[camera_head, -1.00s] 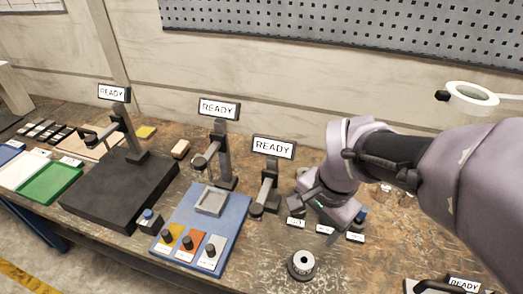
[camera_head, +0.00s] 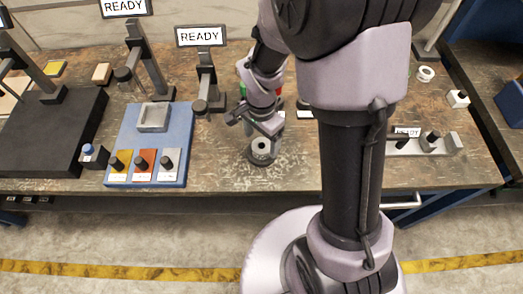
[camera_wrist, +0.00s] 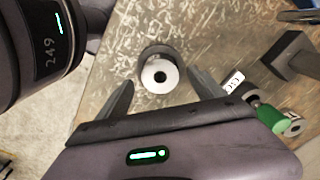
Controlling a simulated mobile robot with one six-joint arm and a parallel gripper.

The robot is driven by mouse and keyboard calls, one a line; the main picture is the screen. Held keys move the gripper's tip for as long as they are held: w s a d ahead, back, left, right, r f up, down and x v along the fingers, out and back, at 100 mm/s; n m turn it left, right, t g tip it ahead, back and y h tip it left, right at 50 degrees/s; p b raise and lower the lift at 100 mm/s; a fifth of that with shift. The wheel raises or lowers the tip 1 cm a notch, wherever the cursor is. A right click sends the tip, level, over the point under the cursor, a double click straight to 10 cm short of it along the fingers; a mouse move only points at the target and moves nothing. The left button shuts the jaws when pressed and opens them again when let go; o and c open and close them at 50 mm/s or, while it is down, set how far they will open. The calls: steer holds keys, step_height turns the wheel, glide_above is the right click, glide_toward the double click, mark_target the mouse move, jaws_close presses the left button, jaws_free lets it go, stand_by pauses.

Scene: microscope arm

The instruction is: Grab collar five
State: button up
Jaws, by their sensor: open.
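A round dark collar (camera_head: 262,150) with a silver top and a central hole stands on the worn table, below my gripper (camera_head: 257,127). In the wrist view the same collar (camera_wrist: 158,73) lies between the two fingers of my gripper (camera_wrist: 160,80), one on each side. The fingers are open, and the collar is not clasped. I cannot read a number on it, so I cannot tell whether it is collar five. My arm hides part of the table behind the gripper.
A green-handled piece (camera_wrist: 270,118) and a white label (camera_wrist: 233,82) lie right of the fingers in the wrist view. A blue board (camera_head: 117,150) with knobs stands left. A grey fixture (camera_head: 425,144) stands right. Bare table lies around the collar.

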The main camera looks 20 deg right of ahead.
step_height(320, 180, down, 2)
steer(key=shift+f, duration=0.1)
jaws_close()
stand_by(0.4)
